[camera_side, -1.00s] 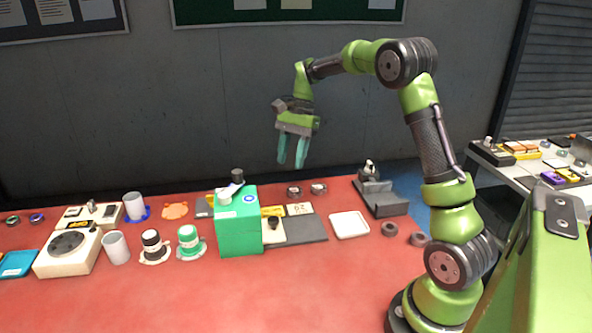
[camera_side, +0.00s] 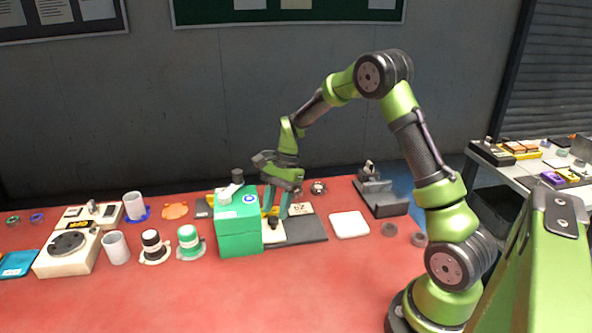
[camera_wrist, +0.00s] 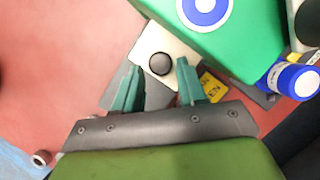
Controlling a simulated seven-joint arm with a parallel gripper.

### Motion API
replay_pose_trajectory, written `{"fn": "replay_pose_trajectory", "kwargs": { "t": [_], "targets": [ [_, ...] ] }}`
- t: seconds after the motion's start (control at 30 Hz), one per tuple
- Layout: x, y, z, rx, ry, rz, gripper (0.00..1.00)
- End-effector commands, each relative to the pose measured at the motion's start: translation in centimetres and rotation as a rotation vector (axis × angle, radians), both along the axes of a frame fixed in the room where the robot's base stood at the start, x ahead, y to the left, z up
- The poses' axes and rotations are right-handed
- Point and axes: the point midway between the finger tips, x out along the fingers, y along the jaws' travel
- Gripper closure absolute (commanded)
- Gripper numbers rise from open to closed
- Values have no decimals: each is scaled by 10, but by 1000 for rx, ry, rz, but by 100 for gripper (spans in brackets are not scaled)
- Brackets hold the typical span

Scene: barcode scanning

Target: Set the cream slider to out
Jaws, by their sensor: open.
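The cream slider (camera_side: 274,237) is a small cream block at the right side of the green box, partly hidden by the box and my fingers in the side view. In the wrist view the cream slider (camera_wrist: 147,40) shows a round dark knob (camera_wrist: 160,64) on top. My gripper (camera_side: 276,207) is open, pointing down above it. In the wrist view the knob appears between the two fingertips of my gripper (camera_wrist: 160,72). I cannot tell whether the fingers touch it. A yellow label (camera_wrist: 211,86) lies beside the slider, partly hidden by a finger.
The tall green box (camera_side: 238,235) stands close on the slider's left. A dark flat plate (camera_side: 308,231) and a white tray (camera_side: 349,225) lie to the right. Several knobs, cups and a cream dial unit (camera_side: 70,255) stand at the left. The front of the red table is clear.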

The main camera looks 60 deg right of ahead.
Motion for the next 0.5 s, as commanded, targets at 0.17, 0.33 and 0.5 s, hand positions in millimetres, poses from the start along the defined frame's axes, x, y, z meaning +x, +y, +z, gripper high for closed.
{"fn": "replay_pose_trajectory", "kwargs": {
  "t": [0.17, 0.33, 0.5],
  "targets": [
    [0, 7, -16, 1, 1, 1, 59],
    [0, 9, -19, 0, 0, 1, 59],
    [0, 8, -19, 0, 0, 1, 59]
  ]
}}
